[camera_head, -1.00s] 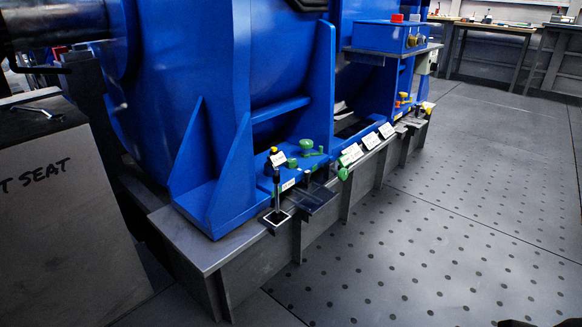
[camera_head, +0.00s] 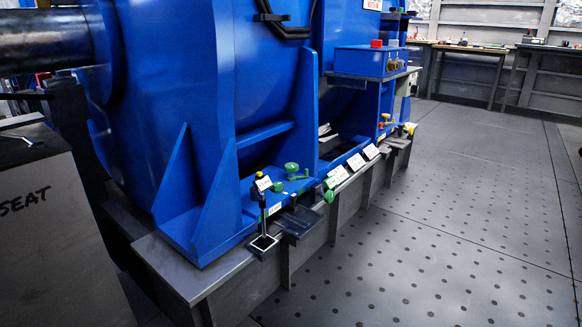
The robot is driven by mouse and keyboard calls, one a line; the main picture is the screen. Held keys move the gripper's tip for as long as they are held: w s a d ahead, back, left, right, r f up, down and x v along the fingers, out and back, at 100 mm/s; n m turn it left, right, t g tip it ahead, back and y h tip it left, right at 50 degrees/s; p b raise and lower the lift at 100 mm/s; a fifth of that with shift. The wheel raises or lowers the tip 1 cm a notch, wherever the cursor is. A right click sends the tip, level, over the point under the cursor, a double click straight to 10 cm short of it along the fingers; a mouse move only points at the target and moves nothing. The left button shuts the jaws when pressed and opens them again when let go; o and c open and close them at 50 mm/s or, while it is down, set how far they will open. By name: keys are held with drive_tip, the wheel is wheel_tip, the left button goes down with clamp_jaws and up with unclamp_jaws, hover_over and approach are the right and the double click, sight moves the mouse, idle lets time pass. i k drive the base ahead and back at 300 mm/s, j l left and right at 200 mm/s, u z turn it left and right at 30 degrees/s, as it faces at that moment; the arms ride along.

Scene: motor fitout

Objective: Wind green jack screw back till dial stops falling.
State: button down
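The big blue motor (camera_head: 265,95) stands on a grey steel base rail (camera_head: 200,275). At its near foot are several green parts: a green knob (camera_head: 291,168) on top, a smaller green piece (camera_head: 277,187) beside it, and a green round end (camera_head: 329,196) low at the rail's edge. I cannot tell which of them is the jack screw. A dial stand (camera_head: 263,225) with a black upright post stands on a white-edged square at the rail's edge. A yellow-topped part (camera_head: 259,175) is just behind it. The dial reading is too small to read. My gripper is not in view.
White label cards (camera_head: 355,162) line the rail. A blue box with red and brass buttons (camera_head: 370,60) sits on a shelf above. A grey block marked SEAT (camera_head: 45,235) stands at left. Dotted floor (camera_head: 430,250) is clear at right; workbenches (camera_head: 470,47) stand behind.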

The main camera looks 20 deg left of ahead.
sight(291, 169)
drive_tip(key=i+j+u, duration=0.3)
drive_tip(key=i, duration=0.55)
drive_tip(key=i+u, duration=0.3)
drive_tip(key=i, duration=0.6)
